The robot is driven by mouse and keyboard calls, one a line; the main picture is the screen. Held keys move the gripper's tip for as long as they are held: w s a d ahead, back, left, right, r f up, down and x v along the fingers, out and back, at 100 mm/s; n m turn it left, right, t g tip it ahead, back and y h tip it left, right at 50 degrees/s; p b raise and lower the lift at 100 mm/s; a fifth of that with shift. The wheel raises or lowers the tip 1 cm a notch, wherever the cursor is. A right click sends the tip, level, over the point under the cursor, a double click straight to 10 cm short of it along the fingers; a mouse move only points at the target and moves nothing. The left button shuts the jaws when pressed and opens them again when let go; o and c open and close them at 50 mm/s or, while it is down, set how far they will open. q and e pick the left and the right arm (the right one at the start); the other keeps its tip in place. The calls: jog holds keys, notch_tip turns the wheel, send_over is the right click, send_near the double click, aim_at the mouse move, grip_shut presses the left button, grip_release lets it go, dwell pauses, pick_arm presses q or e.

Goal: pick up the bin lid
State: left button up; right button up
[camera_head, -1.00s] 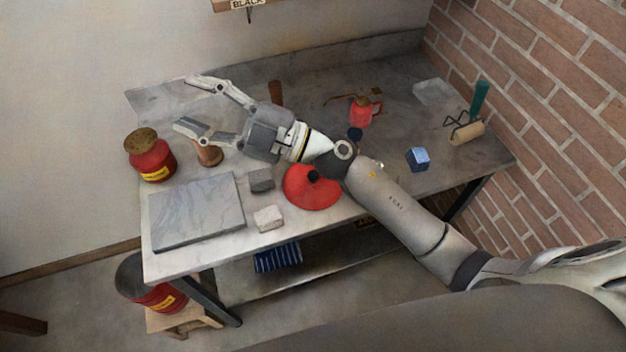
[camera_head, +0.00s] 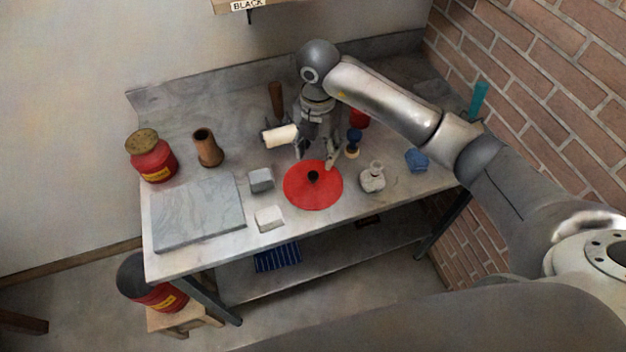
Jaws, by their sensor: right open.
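The bin lid (camera_head: 327,193) is a flat red disc with a small black knob in its middle. It lies on the table near the front edge. My right gripper (camera_head: 317,154) points down just behind the lid's back edge, with its fingers apart and nothing between them. It appears close above the lid, but I cannot tell whether a fingertip touches it. The knob stands clear in front of the fingers. My left gripper is not in view.
A pale roller (camera_head: 281,136) lies beside my gripper. A red can (camera_head: 152,158) stands far left.

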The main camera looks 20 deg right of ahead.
aim_at(313, 174)
notch_tip(313, 174, down, 4)
jog(key=shift+a+f+p, duration=0.1)
jog(key=shift+p, duration=0.3)
jog(key=shift+s+a+f+p, duration=0.1)
jog(key=shift+f+p, duration=0.2)
jog(key=f, duration=0.1)
jog(key=f+p, duration=0.1)
jog(key=f, duration=0.1)
jog(key=shift+a+f+p, duration=0.3)
jog(key=shift+a, duration=0.05)
jog(key=shift+f, duration=0.5)
grip_shut()
